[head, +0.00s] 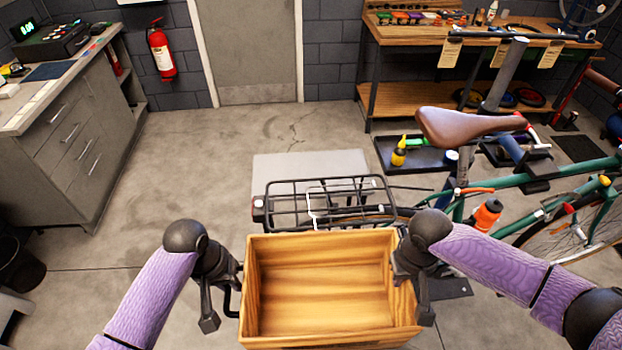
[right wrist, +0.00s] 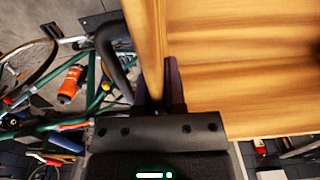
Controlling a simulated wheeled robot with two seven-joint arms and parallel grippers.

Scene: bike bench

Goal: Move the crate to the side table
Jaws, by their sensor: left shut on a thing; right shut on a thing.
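The crate (head: 320,340) is an open wooden box, empty inside, held roughly level between my two grippers in front of the bike's rear rack (head: 300,205). My left gripper (head: 234,285) is shut on its left side. My right gripper (head: 408,280) is shut on its right side. In the right wrist view, the fingers of my right gripper (right wrist: 160,90) straddle the crate's wall (right wrist: 158,40). A pale grey flat top (head: 310,163) shows behind the rack; I cannot tell if it is the side table.
The green bike (head: 550,172), with a brown saddle (head: 470,128), stands at the right. A grey drawer cabinet (head: 75,140) is at the left, and a wooden workbench (head: 470,50) at the back right. The floor (head: 160,180) between cabinet and rack is clear.

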